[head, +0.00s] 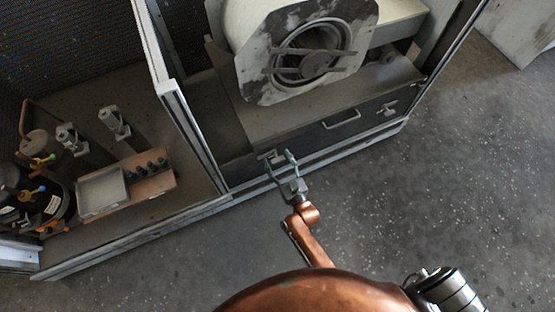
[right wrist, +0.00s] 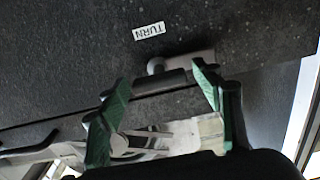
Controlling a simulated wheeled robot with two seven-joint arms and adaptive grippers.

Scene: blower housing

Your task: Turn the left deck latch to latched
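The left deck latch (head: 268,155) is a small pale handle at the left end of the dark deck front. It also shows in the right wrist view (right wrist: 185,62) as a grey bar with a rounded end, lying roughly level in the picture below a TURN label (right wrist: 149,31). My right gripper (head: 279,158) is open at the latch, its two fingers spread. In the right wrist view the green fingertips (right wrist: 160,76) stand apart on either side of part of the latch; I cannot tell whether they touch it. My left gripper is not in view.
The deck front (head: 315,137) carries a middle handle (head: 342,120) and a second latch (head: 388,110) at the right. The blower housing (head: 300,50) sits above. A frame post (head: 190,125) stands left of the latch. The floor (head: 430,190) in front is clear.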

